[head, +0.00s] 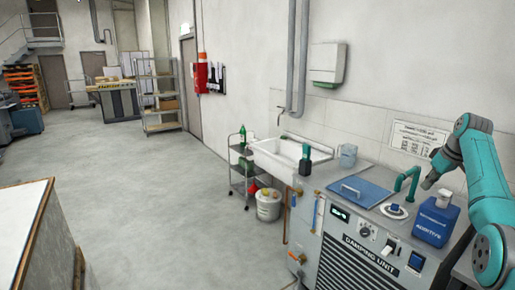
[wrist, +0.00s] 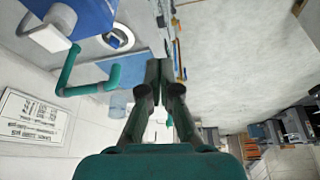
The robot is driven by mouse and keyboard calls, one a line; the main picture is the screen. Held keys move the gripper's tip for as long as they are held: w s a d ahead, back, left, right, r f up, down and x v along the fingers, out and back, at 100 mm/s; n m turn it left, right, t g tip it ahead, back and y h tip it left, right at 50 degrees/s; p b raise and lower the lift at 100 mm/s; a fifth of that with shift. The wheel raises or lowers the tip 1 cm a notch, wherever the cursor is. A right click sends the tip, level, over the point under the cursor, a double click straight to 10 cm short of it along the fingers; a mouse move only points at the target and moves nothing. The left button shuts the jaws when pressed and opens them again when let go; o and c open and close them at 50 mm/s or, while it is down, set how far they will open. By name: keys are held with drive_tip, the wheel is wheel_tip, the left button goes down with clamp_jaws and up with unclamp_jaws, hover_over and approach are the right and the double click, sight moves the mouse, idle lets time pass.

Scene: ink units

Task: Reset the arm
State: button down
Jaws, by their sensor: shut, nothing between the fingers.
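My teal arm (head: 484,185) reaches in from the right edge in the head view, bent above the right end of the damping unit (head: 372,262). My gripper (head: 428,184) shows only small there, beside a bent teal pipe and above the unit's top. In the wrist view my gripper (wrist: 161,72) points up the picture with its two dark fingers close together. It is shut and empty.
A blue additive canister (head: 436,222) stands on the unit close below my gripper. The teal pipe (head: 407,182), a blue lid (head: 361,191) and a white sink (head: 287,152) are to the left. A wall notice (head: 417,139) is behind. The floor at left-centre is open.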

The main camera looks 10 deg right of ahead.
drive_tip(key=a+f+t, duration=0.1)
drive_tip(key=a+f, duration=0.3)
drive_tip(key=f, duration=0.7)
drive_tip(key=w+a+f+m+h, duration=0.1)
drive_tip(key=a+f, duration=0.3)
drive_tip(key=f, duration=0.6)
drive_tip(key=a+f+t, duration=0.1)
drive_tip(key=a+f, duration=0.3)
drive_tip(key=f, duration=0.7)
drive_tip(key=s+a+f+m+t+h, duration=0.1)
drive_tip(key=s+a+f+t, duration=0.1)
drive_tip(key=s+a+f, duration=1.65)
drive_tip(key=s+a+r+t, duration=0.15)
drive_tip(key=s+a, duration=0.45)
drive_tip(key=s, duration=0.6)
drive_tip(key=s+a+t, duration=0.2)
drive_tip(key=s+a, duration=0.3)
drive_tip(key=s, duration=0.8)
drive_tip(key=s+a+r+t, duration=0.1)
drive_tip(key=s+a+r, duration=0.1)
drive_tip(key=s+r, duration=0.7)
drive_tip(key=s+a+r+t+y, duration=0.1)
drive_tip(key=s+a+r+t, duration=0.1)
drive_tip(key=s+r, duration=0.8)
wheel_tip(320, 180, up, 5)
drive_tip(key=shift+s+a+m, duration=0.3)
drive_tip(key=shift+a, duration=0.2)
